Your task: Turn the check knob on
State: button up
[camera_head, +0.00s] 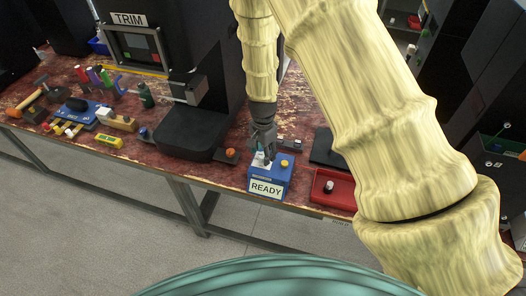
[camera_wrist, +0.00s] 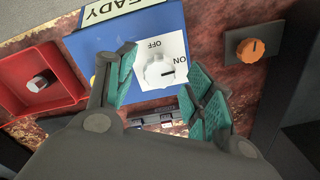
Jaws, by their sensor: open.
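The blue box (camera_head: 284,176) with a READY label stands at the bench's front edge; it also shows in the wrist view (camera_wrist: 90,44). In the wrist view its white plate (camera_wrist: 180,46) carries the words OFF and ON and a round white check knob (camera_wrist: 157,71). A dark mark on the knob's right side points toward the picture's right, close to the word ON. My gripper (camera_wrist: 164,66) is open, with its teal finger pads on either side of the knob; I see no clear contact. In the head view my gripper (camera_head: 263,148) is over the box and largely hides the knob.
An orange knob (camera_wrist: 250,48) on a dark plate is beside the box. A red tray (camera_head: 345,195) holding a small white-topped part is on the other side. A black machine (camera_head: 190,140) stands close by. Tools and blocks crowd the bench's left.

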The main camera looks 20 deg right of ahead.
jog(key=shift+f, duration=0.25)
jog(key=c, duration=1)
